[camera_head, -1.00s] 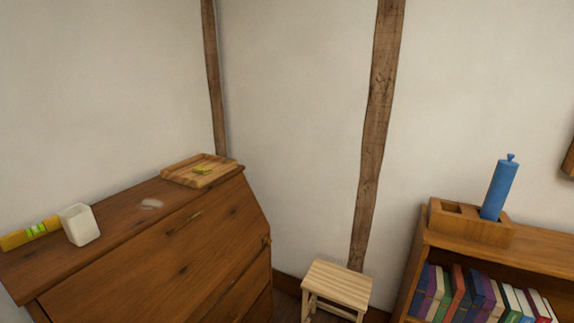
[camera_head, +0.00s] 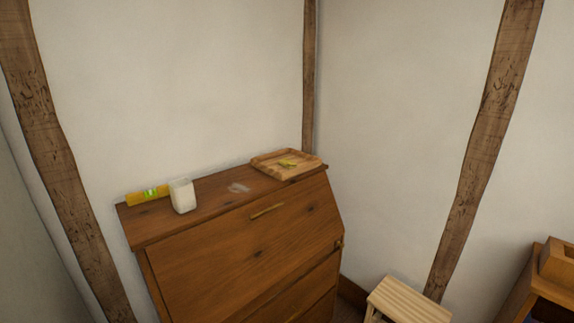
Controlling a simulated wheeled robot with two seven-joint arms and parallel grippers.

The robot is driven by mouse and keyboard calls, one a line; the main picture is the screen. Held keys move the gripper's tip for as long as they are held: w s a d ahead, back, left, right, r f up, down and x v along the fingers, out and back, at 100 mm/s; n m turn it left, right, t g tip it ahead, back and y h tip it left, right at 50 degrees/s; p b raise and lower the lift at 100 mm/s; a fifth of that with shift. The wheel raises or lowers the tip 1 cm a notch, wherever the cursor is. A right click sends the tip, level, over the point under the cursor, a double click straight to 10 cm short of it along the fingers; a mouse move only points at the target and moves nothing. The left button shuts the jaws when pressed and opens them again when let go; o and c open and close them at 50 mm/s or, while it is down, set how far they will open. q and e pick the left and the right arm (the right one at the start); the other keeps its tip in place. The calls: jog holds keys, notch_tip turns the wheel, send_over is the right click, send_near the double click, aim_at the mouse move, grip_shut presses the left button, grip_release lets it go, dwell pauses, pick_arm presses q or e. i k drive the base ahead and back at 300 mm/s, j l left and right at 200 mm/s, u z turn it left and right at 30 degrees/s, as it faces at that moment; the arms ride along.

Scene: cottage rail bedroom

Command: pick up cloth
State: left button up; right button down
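A small yellow folded item, which looks like the cloth (camera_head: 287,163), lies on a wooden tray (camera_head: 262,165) at the right end of the dresser top. The tray has a striped wood grain and a low rim. A pale smudge (camera_head: 239,188) marks the dresser top left of the tray. Neither of my grippers is in view.
The brown wooden dresser (camera_head: 240,250) stands against the wall. A white cup (camera_head: 182,196) and a yellow level (camera_head: 147,195) sit at its left end. A slatted stool (camera_head: 409,302) stands to its right. A bookshelf (camera_head: 528,290) with a wooden holder (camera_head: 558,262) is at the right edge.

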aim_at(286, 163)
jog(key=i+l, duration=0.65)
jog(key=i, duration=0.1)
